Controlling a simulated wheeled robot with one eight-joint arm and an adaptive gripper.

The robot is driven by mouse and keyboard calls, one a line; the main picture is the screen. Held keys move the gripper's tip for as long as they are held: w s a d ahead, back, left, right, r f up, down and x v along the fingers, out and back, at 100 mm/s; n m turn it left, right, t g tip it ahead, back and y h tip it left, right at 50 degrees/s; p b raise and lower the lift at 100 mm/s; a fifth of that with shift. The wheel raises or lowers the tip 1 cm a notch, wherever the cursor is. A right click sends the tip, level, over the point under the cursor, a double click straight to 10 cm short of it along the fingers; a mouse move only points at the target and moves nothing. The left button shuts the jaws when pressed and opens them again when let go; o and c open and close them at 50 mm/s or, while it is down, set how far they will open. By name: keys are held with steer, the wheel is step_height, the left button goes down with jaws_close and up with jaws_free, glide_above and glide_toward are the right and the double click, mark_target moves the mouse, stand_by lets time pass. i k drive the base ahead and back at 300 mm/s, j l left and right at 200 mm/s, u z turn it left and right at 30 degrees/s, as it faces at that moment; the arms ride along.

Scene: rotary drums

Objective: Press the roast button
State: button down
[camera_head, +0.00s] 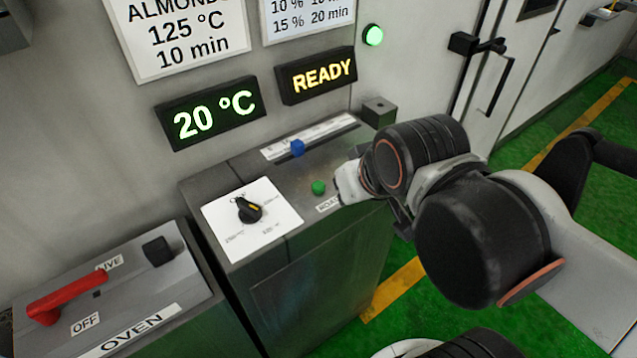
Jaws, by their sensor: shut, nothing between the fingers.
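The green button (318,187) stands on the sloped top of the grey control console. A white label (329,204) in front of it begins with "ROA"; my arm covers its right end. My gripper (342,187) is just right of the green button, apart from it in the picture. It is shut and empty, and my arm's dark joints hide much of it. The button shows no clear sign of being pressed.
A blue knob (298,147) sits behind the green button, and a black dial (249,209) on a white plate to its left. Displays read "20 °C" (213,114) and "READY" (317,75). A green lamp (373,35) glows. The oven box has a red lever (66,297).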

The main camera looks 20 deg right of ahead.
mark_target(317, 186)
steer(key=k+j, duration=0.15)
steer(key=j, duration=0.25)
steer(key=k+j+z, duration=0.1)
steer(key=j, duration=0.25)
steer(key=k+j, duration=0.25)
steer(key=j, duration=0.15)
steer(key=k+j+z, duration=0.2)
steer(key=i+l+u, duration=0.1)
